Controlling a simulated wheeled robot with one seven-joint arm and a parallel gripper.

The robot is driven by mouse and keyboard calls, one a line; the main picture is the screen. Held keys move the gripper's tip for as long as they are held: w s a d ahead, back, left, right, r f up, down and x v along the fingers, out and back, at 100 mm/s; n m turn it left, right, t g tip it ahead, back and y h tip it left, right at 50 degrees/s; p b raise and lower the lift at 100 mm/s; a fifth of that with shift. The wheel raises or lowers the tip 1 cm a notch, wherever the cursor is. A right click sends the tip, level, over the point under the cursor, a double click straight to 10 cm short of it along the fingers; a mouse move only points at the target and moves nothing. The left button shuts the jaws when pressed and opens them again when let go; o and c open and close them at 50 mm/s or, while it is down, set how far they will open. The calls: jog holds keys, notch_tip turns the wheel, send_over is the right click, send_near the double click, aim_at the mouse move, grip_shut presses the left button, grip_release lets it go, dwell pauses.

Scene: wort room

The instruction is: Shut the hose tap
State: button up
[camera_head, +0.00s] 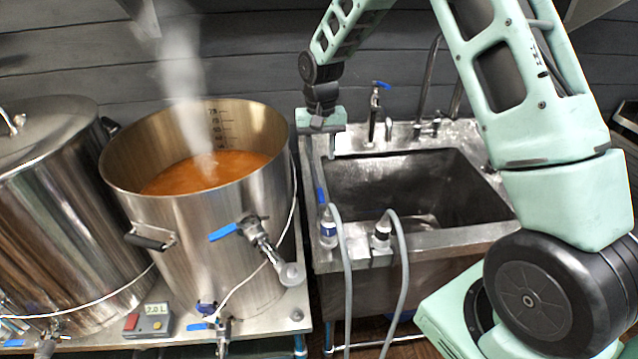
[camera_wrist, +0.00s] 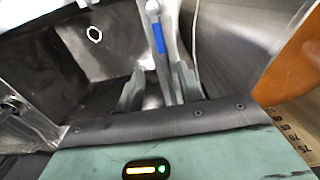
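A blue lever grip (camera_head: 321,190) stands at the sink's left rim, just behind a hose fitting (camera_head: 328,230) with a grey hose (camera_head: 347,275). I take this to be the hose tap; its body is partly hidden. My gripper (camera_head: 324,148) points down above and behind this lever. In the wrist view, the fingers (camera_wrist: 160,84) are apart, and the blue grip (camera_wrist: 158,38) shows beyond the gap between them. I cannot tell whether a finger touches the metal part there. Another tap with a blue handle (camera_head: 379,86) stands at the back of the sink.
A steaming open kettle (camera_head: 200,240) of orange liquid stands left of the sink (camera_head: 420,240), with a blue-levered valve (camera_head: 225,232). A lidded kettle (camera_head: 60,210) is farther left. A second hose fitting (camera_head: 382,232) is on the sink's front rim. The basin looks empty.

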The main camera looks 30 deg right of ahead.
aim_at(320, 193)
notch_tip(320, 193, down, 12)
jog(key=shift+r+p, duration=0.15)
jog(key=shift+p, duration=1.1)
grip_shut()
